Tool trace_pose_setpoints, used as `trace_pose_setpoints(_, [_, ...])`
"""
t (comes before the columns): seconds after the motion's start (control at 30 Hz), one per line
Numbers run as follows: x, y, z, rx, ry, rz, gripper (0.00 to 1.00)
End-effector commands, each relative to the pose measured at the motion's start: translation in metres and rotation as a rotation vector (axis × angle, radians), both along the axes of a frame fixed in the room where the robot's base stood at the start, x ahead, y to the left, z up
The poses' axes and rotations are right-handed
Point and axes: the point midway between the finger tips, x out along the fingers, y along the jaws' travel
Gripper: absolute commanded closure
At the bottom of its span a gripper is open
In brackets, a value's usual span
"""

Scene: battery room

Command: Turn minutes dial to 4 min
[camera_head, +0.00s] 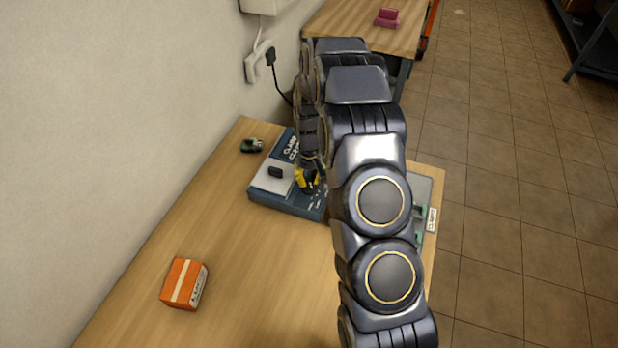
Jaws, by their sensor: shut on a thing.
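A blue-grey device with a pale top panel (264,184) sits on the wooden table against the wall side. Lettering shows on its back part and small marks along its front edge. My gripper (308,181), with yellow fingertips, is down at the right part of the panel. It is shut on a dark dial there, which the fingers mostly hide. The dial's pointer and minute marks cannot be read. A black block-shaped knob (275,172) stands on the panel to the left of my gripper. My arm covers the device's right side.
An orange box (184,283) lies on the front left of the table (245,300). A small dark green item (251,145) lies behind the device. A grey tray (424,190) with green parts is partly behind my arm at right. A power socket (259,62) is on the wall.

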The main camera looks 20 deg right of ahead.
Motion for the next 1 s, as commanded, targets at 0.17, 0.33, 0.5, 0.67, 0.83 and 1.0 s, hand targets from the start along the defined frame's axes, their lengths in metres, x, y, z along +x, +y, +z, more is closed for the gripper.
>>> trace_pose_setpoints(0.17, [0.000,0.000,-0.002,0.001,0.001,-0.005,1.00])
trace_pose_setpoints(0.33, [0.000,0.000,-0.002,0.001,0.001,-0.004,1.00])
trace_pose_setpoints(0.5, [0.000,0.000,-0.001,0.000,0.001,-0.003,0.58])
trace_pose_setpoints(0.67, [0.000,0.000,-0.001,0.000,0.001,-0.003,0.58])
trace_pose_setpoints(0.83, [0.000,0.000,0.003,0.000,-0.001,-0.003,0.58])
trace_pose_setpoints(1.0, [0.001,0.000,0.026,-0.001,-0.004,-0.003,0.58])
